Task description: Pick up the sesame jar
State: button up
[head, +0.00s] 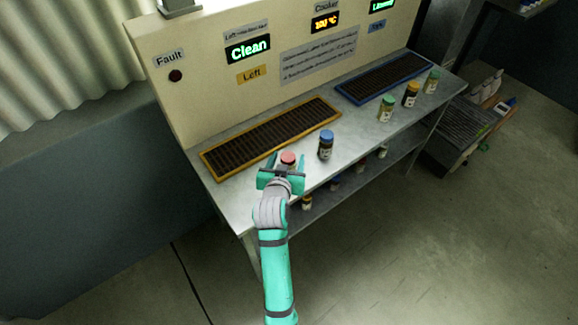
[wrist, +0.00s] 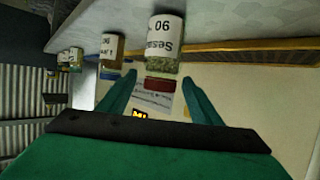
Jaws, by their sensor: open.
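The sesame jar (wrist: 164,45) has a white label reading "Sesa… 90", pale seeds and a red lid. It appears upside down in the wrist view, beyond the fingertips and between their lines. In the head view its red lid (head: 288,157) shows at the front of the counter; my gripper hides most of its body. My gripper (wrist: 159,79) is open and empty, with one finger to each side of the lid in the picture. In the head view my gripper (head: 281,174) is right at the jar's near side. I cannot tell whether it touches.
A blue-lidded jar (head: 326,146) stands to the right on the counter (head: 350,140). Several more jars, such as a green-lidded one (head: 386,109), stand farther right. An orange-framed grate (head: 270,138) lies behind the sesame jar. More jars sit on the lower shelf (head: 325,187).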

jog(key=x, duration=0.5)
jog(key=shift+s+a+f, duration=0.1)
jog(key=c, duration=1.3)
